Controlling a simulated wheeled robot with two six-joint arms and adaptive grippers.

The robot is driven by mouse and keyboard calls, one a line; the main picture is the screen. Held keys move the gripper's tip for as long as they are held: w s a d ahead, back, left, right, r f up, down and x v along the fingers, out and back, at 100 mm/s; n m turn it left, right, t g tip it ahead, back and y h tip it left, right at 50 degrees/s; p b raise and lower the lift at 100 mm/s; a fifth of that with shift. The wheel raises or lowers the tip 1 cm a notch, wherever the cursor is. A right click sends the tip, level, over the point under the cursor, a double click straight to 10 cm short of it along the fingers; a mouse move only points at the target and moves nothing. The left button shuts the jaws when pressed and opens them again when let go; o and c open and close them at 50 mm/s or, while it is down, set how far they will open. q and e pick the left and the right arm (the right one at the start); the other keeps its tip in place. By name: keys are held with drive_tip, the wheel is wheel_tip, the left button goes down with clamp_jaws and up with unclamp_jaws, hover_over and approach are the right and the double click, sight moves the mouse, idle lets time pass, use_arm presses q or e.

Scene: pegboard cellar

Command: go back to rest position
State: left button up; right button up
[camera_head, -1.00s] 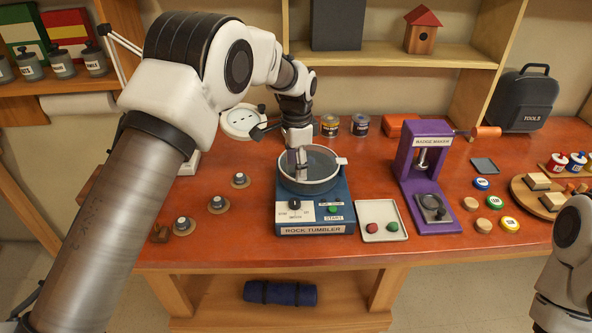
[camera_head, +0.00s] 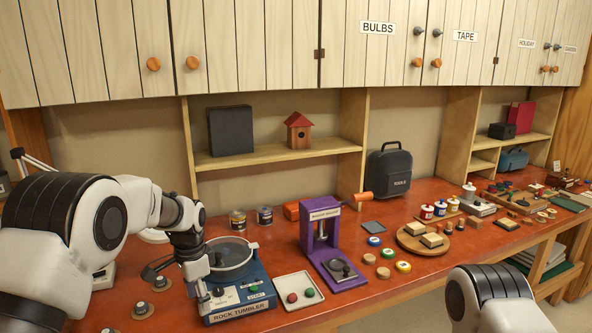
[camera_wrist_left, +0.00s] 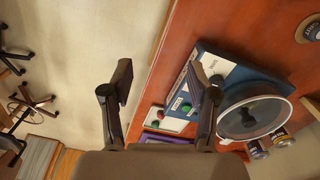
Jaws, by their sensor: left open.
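My left gripper (camera_head: 204,298) hangs at the front left side of the rock tumbler (camera_head: 240,306). In the left wrist view the left gripper (camera_wrist_left: 160,88) has its two fingers well apart with nothing between them, beside the bench's front edge. The rock tumbler (camera_wrist_left: 215,68) is blue with a round clear-lidded bowl. My right arm shows only as a white and black link (camera_head: 495,295) at the lower right; its gripper is out of view.
A white tray (camera_head: 286,280) with a red and a green piece lies right of the tumbler. A purple badge maker (camera_head: 309,240) stands behind it. Small dark-topped knobs on round bases (camera_head: 158,284) sit at the left. The floor (camera_wrist_left: 80,60) is open in front.

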use_arm(q)
drive_tip(key=s+a+f+n+g+b, duration=0.1)
drive_tip(key=s+f+g+b, duration=0.15)
drive_tip(key=s+f, duration=0.95)
drive_tip(key=s+a+f+g+b, duration=0.1)
drive_tip(key=s+f+g+b, duration=0.15)
drive_tip(key=s+f, duration=0.95)
drive_tip(key=s+f+n+t+b, duration=0.1)
drive_tip(key=s+f+n, duration=0.3)
drive_tip(key=s, duration=0.5)
drive_tip(key=s+f+n+t, duration=0.1)
drive_tip(key=s+f+n, duration=0.1)
drive_tip(key=s+f, duration=0.6)
drive_tip(key=w+r+n+t, duration=0.1)
drive_tip(key=w+a+r+n+t, duration=0.1)
drive_tip(key=r+n+t, duration=0.1)
drive_tip(key=shift+w, duration=0.2)
use_arm(e)
wheel_tip(320, 180, down, 7)
drive_tip(key=shift+w+r, duration=0.2)
drive_tip(key=shift+w, duration=0.25)
use_arm(q)
drive_tip(key=shift+s, duration=0.1)
use_arm(e)
drive_tip(key=shift+s, duration=0.1)
